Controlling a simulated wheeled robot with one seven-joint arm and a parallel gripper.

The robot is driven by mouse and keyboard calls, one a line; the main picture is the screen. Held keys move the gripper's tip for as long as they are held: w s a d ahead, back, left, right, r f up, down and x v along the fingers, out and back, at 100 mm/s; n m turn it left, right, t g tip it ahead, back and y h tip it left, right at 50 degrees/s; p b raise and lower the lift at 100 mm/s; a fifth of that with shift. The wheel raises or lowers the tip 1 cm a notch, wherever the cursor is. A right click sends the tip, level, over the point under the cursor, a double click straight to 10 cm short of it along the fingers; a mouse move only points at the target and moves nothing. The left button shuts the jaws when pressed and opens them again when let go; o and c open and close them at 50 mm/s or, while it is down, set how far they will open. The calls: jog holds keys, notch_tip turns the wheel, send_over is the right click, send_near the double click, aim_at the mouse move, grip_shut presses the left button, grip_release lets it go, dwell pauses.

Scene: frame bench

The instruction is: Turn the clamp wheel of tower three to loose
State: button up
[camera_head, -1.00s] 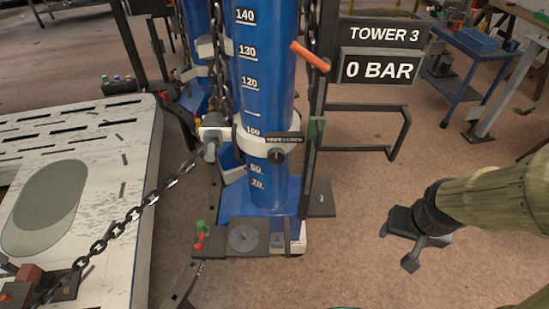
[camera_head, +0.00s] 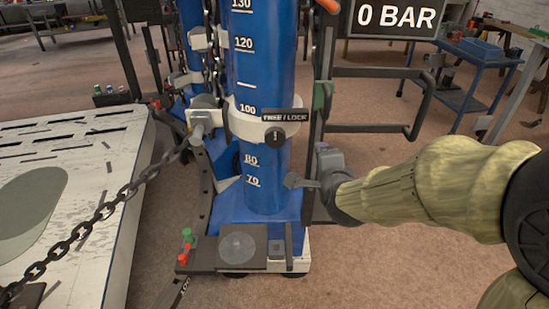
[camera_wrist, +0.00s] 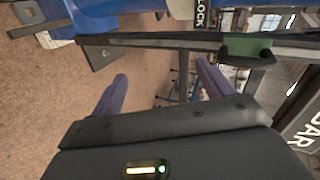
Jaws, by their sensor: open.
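The blue tower (camera_head: 262,60) carries a white clamp collar (camera_head: 240,120) at about the 100 mark. A small black round clamp wheel (camera_head: 275,138) sits on the collar's front, under a black label (camera_head: 285,115) reading FREE / LOCK. The wheel's pointer is too small to read surely. My gripper (camera_head: 304,168) is open and empty, right of and below the wheel, apart from it. In the wrist view my gripper (camera_wrist: 162,69) shows two spread fingers over floor and frame. Part of the label (camera_wrist: 203,14) shows at the top there; the wheel is not visible in it.
A dark upright post with a green piece (camera_head: 322,95) stands right of the tower, close to my gripper. A 0 BAR sign (camera_head: 396,18) and a dark rail (camera_head: 375,128) are beyond. A chain (camera_head: 100,212) and white platform (camera_head: 95,235) lie left.

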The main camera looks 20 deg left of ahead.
aim_at(275, 140)
jog(key=s+a+f+m+t+y+b, duration=0.1)
jog(key=a+f+m+t+b, duration=0.4)
jog(key=a+m+b, duration=0.5)
jog(key=s+a+b, duration=0.1)
jog(key=b, duration=0.2)
jog(key=shift+f+m, duration=0.3)
jog(key=shift+m, duration=0.1)
jog(key=shift+a, duration=0.1)
jog(key=shift+y, duration=0.3)
jog(key=p+x, duration=0.1)
jog(key=x, duration=1.6)
jog(key=shift+w+f, duration=0.15)
jog(key=shift+w, duration=0.05)
jog(key=c, duration=1)
